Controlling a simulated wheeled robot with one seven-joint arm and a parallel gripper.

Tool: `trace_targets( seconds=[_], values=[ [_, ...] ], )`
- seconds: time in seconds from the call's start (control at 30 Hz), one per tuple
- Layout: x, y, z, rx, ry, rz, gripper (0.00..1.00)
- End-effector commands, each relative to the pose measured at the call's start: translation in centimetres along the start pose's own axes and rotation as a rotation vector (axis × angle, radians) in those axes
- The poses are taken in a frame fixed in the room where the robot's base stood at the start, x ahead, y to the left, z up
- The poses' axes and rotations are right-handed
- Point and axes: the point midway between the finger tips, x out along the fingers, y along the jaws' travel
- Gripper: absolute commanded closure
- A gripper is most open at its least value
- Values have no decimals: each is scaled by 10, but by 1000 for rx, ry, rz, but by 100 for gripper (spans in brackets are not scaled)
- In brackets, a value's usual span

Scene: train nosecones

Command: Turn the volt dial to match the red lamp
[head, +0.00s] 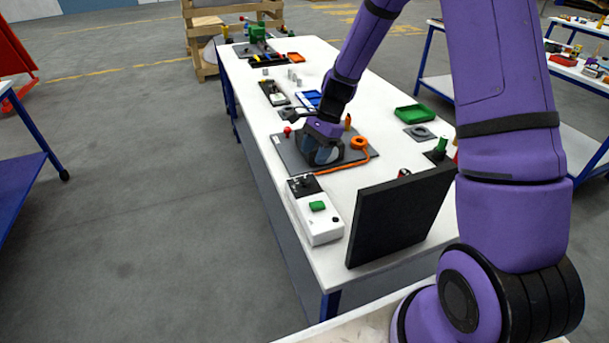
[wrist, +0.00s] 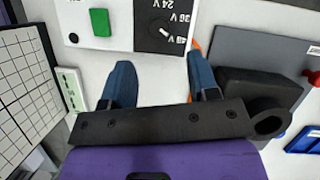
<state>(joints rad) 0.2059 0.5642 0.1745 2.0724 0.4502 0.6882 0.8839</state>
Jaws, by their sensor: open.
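The volt dial (wrist: 163,27) is a dark knob on a black plate on a white box, with 24 V, 36 V and 48 V marks. The white pointer mark sits near the 48 V side; its exact setting is hard to tell. In the head view the dial (head: 304,185) is at the box's far end. My gripper (wrist: 160,78) is open and empty, its two blue fingers apart beside the box, not touching the dial. I cannot identify a lit red lamp; a red round part (wrist: 314,77) shows at the right edge.
The white box (head: 318,225) has a green button (head: 317,206). A black upright panel (head: 400,215) stands on its right. Beyond the box lies a grey board (head: 285,152) with an orange ring and cord (head: 359,142). A green tray (head: 415,113) is farther back.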

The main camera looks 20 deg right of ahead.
Motion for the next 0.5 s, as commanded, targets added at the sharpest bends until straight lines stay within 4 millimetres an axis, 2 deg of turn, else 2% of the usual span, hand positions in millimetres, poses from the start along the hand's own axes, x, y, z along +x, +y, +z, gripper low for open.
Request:
trace_targets(
  seconds=[0.2, 0.33, 0.5],
  values=[
    [41, 1, 0, -1, -2, 4, 45],
    [59, 1, 0, -2, -1, 3, 45],
    [72, 0, 0, -2, 0, 1, 45]
  ],
)
